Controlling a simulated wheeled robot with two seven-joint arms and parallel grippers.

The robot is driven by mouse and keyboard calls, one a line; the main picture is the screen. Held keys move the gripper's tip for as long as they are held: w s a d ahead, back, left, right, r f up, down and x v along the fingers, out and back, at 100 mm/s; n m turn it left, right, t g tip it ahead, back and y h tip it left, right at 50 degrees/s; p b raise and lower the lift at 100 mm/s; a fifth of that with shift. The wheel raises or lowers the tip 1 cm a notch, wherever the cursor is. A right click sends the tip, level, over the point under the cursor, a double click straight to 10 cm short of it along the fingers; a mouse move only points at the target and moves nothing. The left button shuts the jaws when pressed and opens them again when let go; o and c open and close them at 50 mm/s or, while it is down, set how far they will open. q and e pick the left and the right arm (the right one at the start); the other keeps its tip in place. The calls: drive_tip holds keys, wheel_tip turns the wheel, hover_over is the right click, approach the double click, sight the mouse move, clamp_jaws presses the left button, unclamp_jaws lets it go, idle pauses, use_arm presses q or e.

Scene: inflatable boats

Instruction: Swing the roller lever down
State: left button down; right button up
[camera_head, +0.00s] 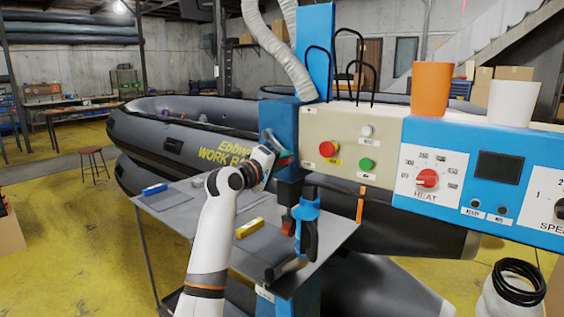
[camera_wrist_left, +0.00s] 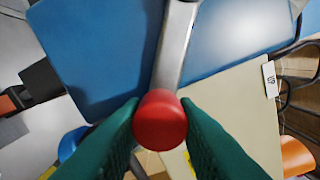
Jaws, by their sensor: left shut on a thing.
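The roller lever shows in the left wrist view as a metal shaft (camera_wrist_left: 178,48) ending in a round red knob (camera_wrist_left: 160,120). The shaft runs up from the knob across a blue machine housing. My left gripper (camera_head: 281,158) is at the blue column (camera_head: 283,125) of the machine, left of the cream control panel. Its green fingers are on both sides of the red knob and shut on it. In the head view the lever is mostly hidden behind my gripper and wrist. My right gripper is not in either view.
The cream panel (camera_head: 320,125) has a red and a green button. A blue heat and speed panel (camera_head: 466,165), with an orange cup (camera_head: 431,88) and a white cup (camera_head: 512,103) on top, stands at right. A grey table (camera_head: 190,212) holds small items below my arm. Inflatable boats (camera_head: 185,135) lie behind.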

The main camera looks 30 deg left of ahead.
use_arm(q)
drive_tip(key=c, duration=1.1)
unclamp_jaws()
drive_tip(key=shift+a+f, duration=0.1)
drive_tip(key=shift+c, duration=0.2)
drive_tip(key=s+a+b, duration=0.1)
drive_tip(key=s+b, duration=0.1)
drive_tip(key=s, duration=1)
drive_tip(key=shift+f, duration=0.1)
